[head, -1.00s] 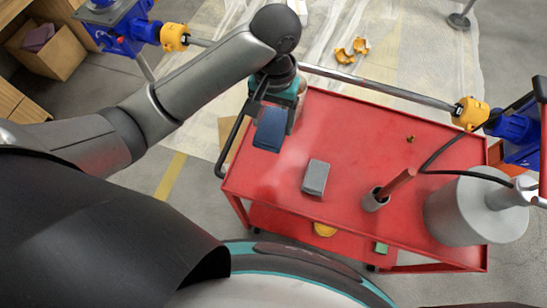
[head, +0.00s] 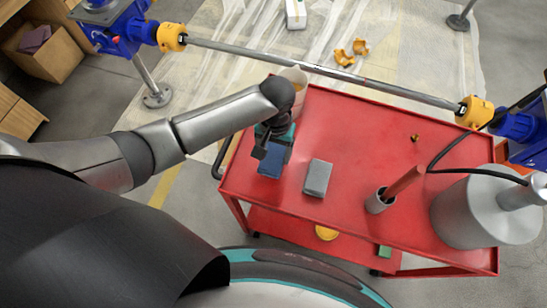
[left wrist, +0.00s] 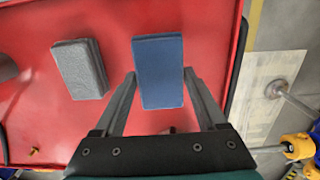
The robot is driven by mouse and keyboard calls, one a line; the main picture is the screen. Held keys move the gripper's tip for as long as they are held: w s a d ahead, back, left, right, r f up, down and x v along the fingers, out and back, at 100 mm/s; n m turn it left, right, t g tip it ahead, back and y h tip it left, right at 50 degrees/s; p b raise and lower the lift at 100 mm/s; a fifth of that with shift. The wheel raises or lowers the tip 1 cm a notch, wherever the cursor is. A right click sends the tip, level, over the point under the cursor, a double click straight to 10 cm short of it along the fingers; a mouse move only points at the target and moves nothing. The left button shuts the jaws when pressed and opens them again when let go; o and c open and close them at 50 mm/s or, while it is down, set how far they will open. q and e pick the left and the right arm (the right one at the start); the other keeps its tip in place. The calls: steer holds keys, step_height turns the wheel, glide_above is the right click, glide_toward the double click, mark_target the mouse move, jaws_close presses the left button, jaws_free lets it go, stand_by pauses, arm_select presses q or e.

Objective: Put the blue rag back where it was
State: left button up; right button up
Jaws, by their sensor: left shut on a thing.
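The blue rag (head: 271,162) is a flat, folded rectangle over the left end of the red cart's top (head: 340,125). My left gripper (head: 265,146) is shut on it, and in the left wrist view the rag (left wrist: 159,60) sits between the two fingers. The rag is close to the cart top, but I cannot tell whether it touches. A grey folded rag (head: 317,177) lies just to its right, apart from it, and also shows in the left wrist view (left wrist: 79,69). My right gripper is not in view.
A light cup-like container (head: 294,80) stands behind my left wrist. A grey cup with a red-handled tool (head: 381,200) and a large grey cylinder (head: 478,212) stand to the right. A metal bar (head: 320,70) crosses behind the cart. The cart's middle is clear.

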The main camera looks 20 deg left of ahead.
mark_target(274, 154)
arm_select(q)
step_height(274, 154, down, 3)
steer(key=shift+r+b, duration=0.1)
steer(key=shift+b, duration=0.3)
steer(key=shift+f, duration=0.2)
steer(key=shift+f, duration=0.1)
steer(key=o, duration=1.4)
steer(key=r+p, duration=0.1)
steer(key=r, duration=0.3)
steer(key=r+p, duration=0.1)
steer(key=r, duration=0.3)
steer(key=r+p, duration=0.1)
steer(key=r, duration=0.3)
steer(key=shift+w+r, duration=0.15)
steer(key=shift+w, duration=0.15)
